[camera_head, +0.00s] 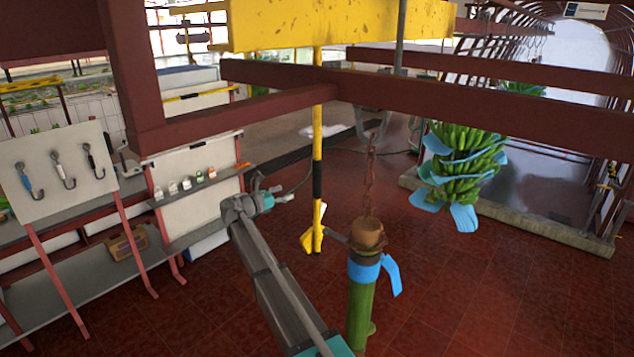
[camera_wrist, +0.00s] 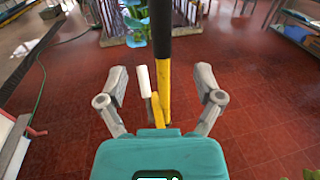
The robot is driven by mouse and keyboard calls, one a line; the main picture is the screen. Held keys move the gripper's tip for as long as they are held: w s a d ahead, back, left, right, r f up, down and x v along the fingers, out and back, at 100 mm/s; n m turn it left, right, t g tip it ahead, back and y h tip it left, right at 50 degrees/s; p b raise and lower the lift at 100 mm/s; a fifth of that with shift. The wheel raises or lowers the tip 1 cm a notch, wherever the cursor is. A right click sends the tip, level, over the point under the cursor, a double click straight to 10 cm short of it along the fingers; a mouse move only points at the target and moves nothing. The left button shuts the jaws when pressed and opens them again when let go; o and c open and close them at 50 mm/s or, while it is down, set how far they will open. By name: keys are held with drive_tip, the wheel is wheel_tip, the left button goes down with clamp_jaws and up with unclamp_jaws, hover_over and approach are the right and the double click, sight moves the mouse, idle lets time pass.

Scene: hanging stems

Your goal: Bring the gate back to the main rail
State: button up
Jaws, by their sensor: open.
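A yellow pole with a black band (camera_head: 317,145) hangs down from a thick yellow beam (camera_head: 340,25); I cannot tell for certain that this is the gate's handle. Its lower end has a yellow grip-like piece (camera_head: 308,240). In the wrist view the pole (camera_wrist: 162,85) stands in line with the space between my fingers, with a pale cylinder beside it. My gripper (camera_head: 272,193) is open and empty, left of the pole in the head view and apart from it. The joint of gate and main rail is not clearly visible.
A green stem with a blue band (camera_head: 360,310) hangs on a rusty chain (camera_head: 369,185), right of my arm. A banana bunch (camera_head: 462,160) hangs farther right. Dark red beams (camera_head: 450,110) cross overhead. A tool board (camera_head: 60,170) stands left. Red floor is open below.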

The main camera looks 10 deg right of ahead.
sight(313, 182)
drive_tip(key=shift+d, duration=0.1)
drive_tip(key=x, duration=1.3)
drive_tip(key=shift+w+d, duration=0.2)
drive_tip(key=shift+d, duration=0.1)
drive_tip(key=shift+a, duration=0.1)
clamp_jaws()
